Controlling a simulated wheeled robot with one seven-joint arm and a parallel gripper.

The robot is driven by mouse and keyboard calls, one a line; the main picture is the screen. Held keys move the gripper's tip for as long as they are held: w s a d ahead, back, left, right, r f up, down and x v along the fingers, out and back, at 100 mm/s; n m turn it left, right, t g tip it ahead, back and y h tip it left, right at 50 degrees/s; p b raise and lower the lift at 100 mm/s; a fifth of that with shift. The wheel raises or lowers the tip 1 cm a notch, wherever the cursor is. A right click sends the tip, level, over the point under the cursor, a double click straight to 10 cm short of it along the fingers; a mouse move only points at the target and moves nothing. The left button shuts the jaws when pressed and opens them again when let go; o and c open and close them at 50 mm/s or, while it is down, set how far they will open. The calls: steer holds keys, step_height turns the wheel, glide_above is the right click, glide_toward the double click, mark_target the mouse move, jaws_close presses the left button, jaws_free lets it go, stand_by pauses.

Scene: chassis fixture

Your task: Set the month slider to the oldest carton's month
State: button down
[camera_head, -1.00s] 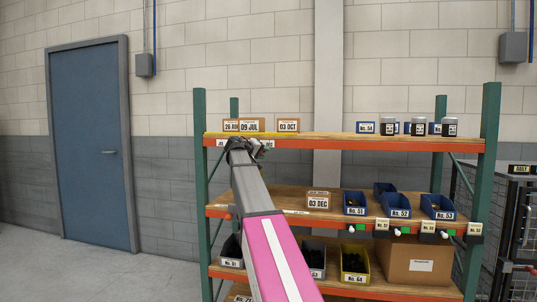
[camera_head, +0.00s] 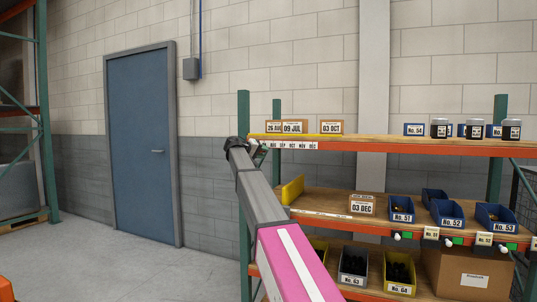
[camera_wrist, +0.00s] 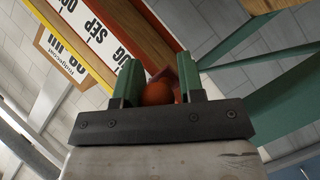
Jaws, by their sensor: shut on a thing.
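In the wrist view the strip (camera_wrist: 97,35) shows SEP and part of AUG; the JUL end is hidden by my gripper. My gripper (camera_head: 256,150) is at the strip's left end. In the wrist view its green fingers (camera_wrist: 158,82) are shut around the round orange-red slider knob (camera_wrist: 158,93). Cartons marked 26 AUG (camera_head: 274,127), 09 JUL (camera_head: 293,127) and 03 OCT (camera_head: 332,127) stand on the top shelf. A 03 DEC carton (camera_head: 362,205) stands on the middle shelf.
Dark jars (camera_head: 475,129) stand at the top shelf's right. Blue bins (camera_head: 445,216) fill the middle shelf's right; more bins (camera_head: 353,268) and a large carton (camera_head: 470,275) stand below. The floor (camera_head: 120,262) left of the rack is clear.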

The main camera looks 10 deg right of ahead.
steer(key=shift+w+a+r, duration=0.1)
steer(key=shift+w+r, duration=0.2)
steer(key=shift+r, duration=0.1)
steer(key=c, duration=0.9)
jaws_free()
steer(key=shift+o, duration=0.5)
steer(key=shift+s+f, duration=0.1)
steer(key=shift+f, duration=0.05)
steer(key=shift+a, duration=0.15)
steer(key=v, duration=1)
steer(key=shift+a, duration=0.3)
steer(key=shift+s, duration=0.15)
